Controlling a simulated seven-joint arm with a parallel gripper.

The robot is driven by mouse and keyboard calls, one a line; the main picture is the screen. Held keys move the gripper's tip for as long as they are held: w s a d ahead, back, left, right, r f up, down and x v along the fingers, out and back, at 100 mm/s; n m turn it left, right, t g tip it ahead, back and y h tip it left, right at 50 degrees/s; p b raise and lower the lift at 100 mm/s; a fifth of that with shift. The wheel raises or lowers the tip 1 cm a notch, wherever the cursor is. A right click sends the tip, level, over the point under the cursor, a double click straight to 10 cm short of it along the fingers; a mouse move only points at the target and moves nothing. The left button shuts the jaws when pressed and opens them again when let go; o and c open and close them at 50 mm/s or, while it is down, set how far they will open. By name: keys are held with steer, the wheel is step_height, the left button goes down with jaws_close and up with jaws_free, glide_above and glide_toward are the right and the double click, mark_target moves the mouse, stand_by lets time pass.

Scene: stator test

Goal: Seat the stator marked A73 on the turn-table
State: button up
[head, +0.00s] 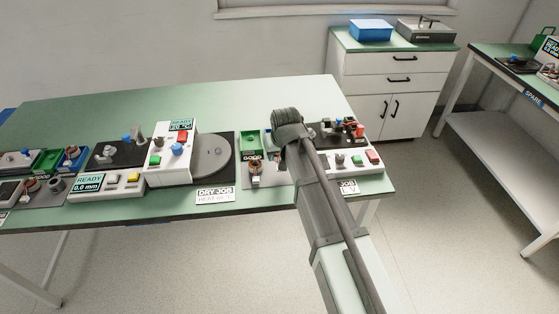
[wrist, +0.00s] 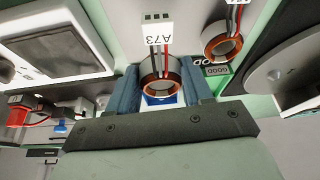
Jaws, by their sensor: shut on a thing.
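In the wrist view, a copper-wound stator (wrist: 160,88) carries a white tag marked A73 (wrist: 157,31) on red and black leads. My gripper (wrist: 161,92) is shut on it, with a blue finger on each side. A blue patch shows below the ring; I cannot tell what it belongs to. In the head view my arm hides the gripper tips and this stator. I cannot tell for certain which part is the turn-table. A flat grey round disc (head: 211,152) lies left of my arm; a similar disc shows at the right of the wrist view (wrist: 273,76).
A second stator (head: 256,169) stands by the green GOOD tray (head: 250,144); it also shows in the wrist view (wrist: 221,42). A white control unit (head: 171,153) borders the disc. Another instrument (head: 358,160) sits right of my arm. The back of the green table (head: 215,105) is clear.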

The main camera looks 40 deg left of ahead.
step_height(320, 180, up, 6)
steer(key=f, duration=0.1)
steer(key=r+n, duration=0.1)
steer(key=n, duration=0.1)
glide_above(218, 149)
steer(key=shift+s+d+g, duration=0.15)
steer(key=shift+d+g, duration=0.2)
steer(key=shift+g, duration=0.05)
steer(key=shift+f, duration=0.1)
steer(key=shift+f, duration=2.2)
steer(key=shift+f, duration=1.4)
steer(key=o, duration=1.2)
